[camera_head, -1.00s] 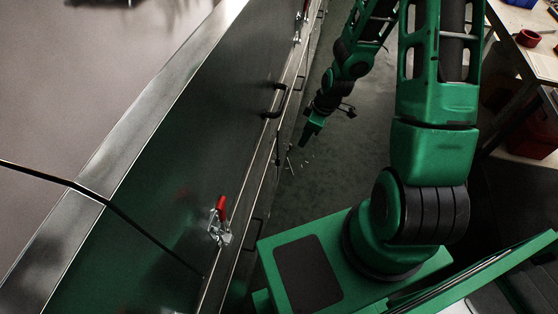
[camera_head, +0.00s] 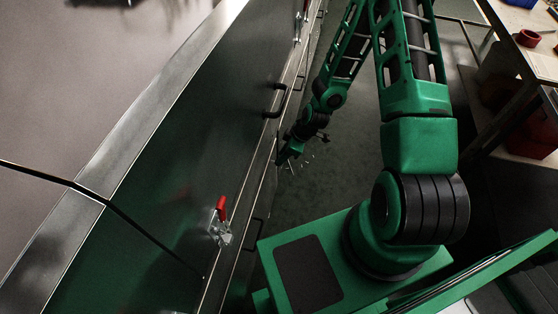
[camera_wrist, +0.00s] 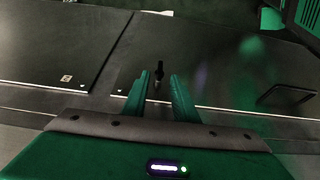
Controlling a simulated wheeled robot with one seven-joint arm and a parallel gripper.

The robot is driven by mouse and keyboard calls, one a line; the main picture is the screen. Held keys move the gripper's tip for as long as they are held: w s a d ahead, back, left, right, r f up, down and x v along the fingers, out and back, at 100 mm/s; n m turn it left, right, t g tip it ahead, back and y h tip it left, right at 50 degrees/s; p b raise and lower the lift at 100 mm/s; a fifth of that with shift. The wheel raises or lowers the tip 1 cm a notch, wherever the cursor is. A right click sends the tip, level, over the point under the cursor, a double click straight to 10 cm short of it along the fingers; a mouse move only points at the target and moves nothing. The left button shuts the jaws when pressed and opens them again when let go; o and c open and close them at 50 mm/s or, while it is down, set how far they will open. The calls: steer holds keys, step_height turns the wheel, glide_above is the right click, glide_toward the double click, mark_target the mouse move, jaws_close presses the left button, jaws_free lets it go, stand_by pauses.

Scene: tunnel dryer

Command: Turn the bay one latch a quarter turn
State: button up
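A small black latch handle (camera_wrist: 159,70) stands upright on the dark panel (camera_wrist: 215,75), above a small pale base, in the wrist view. My gripper (camera_wrist: 159,80) is open, one green finger on each side of the line to the latch. The latch appears just beyond or between the fingertips, and I cannot tell whether they touch it. In the head view my gripper (camera_head: 284,160) is at the dryer's side face, and it hides the latch there.
A red-handled clamp (camera_head: 221,215) and a black pull handle (camera_head: 275,101) are on the dryer's side (camera_head: 190,130). A black loop handle (camera_wrist: 286,94) is right of the latch in the wrist view. A workbench (camera_head: 530,70) stands right, with open floor between.

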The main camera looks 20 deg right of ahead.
steer(key=shift+x, duration=2.25)
